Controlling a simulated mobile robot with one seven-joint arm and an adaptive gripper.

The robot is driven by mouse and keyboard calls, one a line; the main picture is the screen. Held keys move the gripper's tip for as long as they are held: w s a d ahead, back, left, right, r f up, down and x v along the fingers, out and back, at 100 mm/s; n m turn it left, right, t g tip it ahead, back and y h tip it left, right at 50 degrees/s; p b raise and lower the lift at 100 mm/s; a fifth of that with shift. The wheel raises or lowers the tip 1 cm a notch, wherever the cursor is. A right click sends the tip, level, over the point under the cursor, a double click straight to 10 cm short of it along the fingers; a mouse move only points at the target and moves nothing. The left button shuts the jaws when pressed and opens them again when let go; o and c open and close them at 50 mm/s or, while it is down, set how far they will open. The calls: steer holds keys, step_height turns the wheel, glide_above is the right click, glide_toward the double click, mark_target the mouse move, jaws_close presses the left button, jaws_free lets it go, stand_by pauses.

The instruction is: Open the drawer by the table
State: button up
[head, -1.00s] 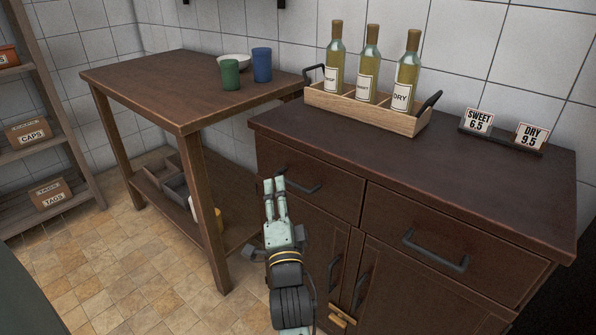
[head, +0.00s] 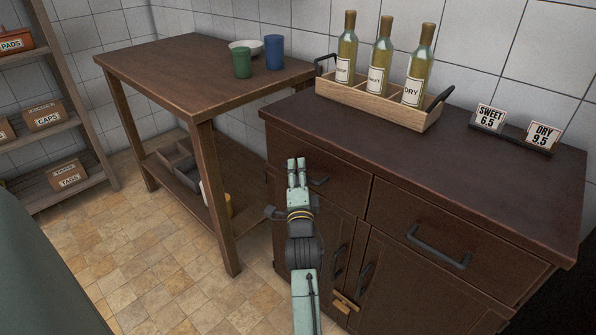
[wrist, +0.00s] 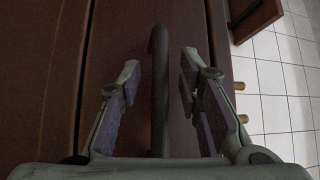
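The drawer by the table is the left drawer (head: 345,192) of the dark brown cabinet, and its front looks shut. Its dark bar handle (head: 319,181) is partly hidden behind my gripper in the head view. My gripper (head: 297,163) is in front of this drawer. In the wrist view, the handle (wrist: 158,85) stands upright in the picture between the two open fingers of my gripper (wrist: 160,88). A gap shows on both sides of the handle, so the fingers do not grip it. The wooden table (head: 160,70) stands just left of the cabinet.
A wooden carrier (head: 375,107) with three bottles and two price signs (head: 515,128) stand on the cabinet top. A right drawer (head: 400,215) with its own handle and doors below are beside and under. Shelves (head: 40,134) stand at far left. Tiled floor in front is clear.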

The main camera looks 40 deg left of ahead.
steer(key=shift+c, duration=0.4)
jaws_close()
stand_by(0.6)
